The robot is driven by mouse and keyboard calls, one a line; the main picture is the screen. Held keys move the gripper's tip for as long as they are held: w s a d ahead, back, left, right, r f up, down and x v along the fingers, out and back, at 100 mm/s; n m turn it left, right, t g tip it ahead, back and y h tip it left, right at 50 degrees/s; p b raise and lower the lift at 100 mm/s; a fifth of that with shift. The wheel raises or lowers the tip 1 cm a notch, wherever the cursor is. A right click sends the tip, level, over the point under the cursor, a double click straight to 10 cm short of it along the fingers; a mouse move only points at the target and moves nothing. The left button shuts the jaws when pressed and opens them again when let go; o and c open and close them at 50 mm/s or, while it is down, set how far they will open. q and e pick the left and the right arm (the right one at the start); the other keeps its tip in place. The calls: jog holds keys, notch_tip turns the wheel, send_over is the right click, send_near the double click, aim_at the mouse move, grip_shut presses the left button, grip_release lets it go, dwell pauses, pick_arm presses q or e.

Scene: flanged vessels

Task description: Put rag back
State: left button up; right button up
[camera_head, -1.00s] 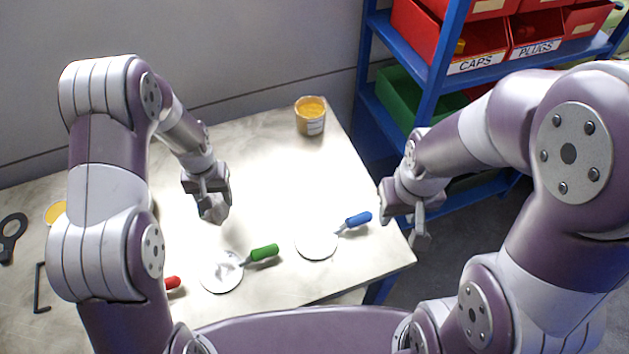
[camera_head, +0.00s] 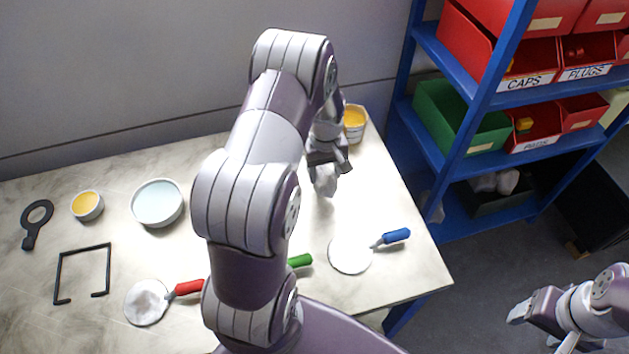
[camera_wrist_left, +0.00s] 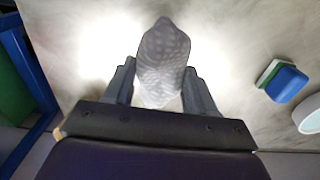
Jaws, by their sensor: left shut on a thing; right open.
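The rag (camera_head: 326,183) is a small crumpled pale grey cloth hanging from my left gripper (camera_head: 326,168) over the back right part of the table. In the left wrist view the rag (camera_wrist_left: 163,62) is pinched between the two fingers and shows a fine dotted pattern. My left gripper is shut on it. Whether the rag touches the table I cannot tell. My right gripper (camera_head: 541,328) is open and empty at the lower right, away from the table over the floor.
A yellow-filled tub (camera_head: 354,122) stands close behind my left gripper. A blue shelf (camera_head: 468,118) with red and green bins stands right of the table; a dark low bin (camera_head: 484,203) there holds pale lumps. Several handled white discs, a bowl (camera_head: 157,203) and a black frame (camera_head: 82,250) lie on the table.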

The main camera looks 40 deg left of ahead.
pick_arm(q)
jog(key=a, duration=0.1)
jog(key=s+a+f, duration=0.1)
jog(key=shift+s+a+f, duration=0.2)
jog(key=shift+a+f, duration=0.05)
jog(key=shift+a, duration=0.05)
notch_tip(320, 180, down, 4)
jog(key=shift+s+r+p, duration=0.1)
jog(key=shift+p, duration=0.55)
jog(key=shift+f, duration=0.25)
jog(key=shift+f, duration=0.1)
jog(key=o, duration=1)
jog(key=shift+o, duration=0.2)
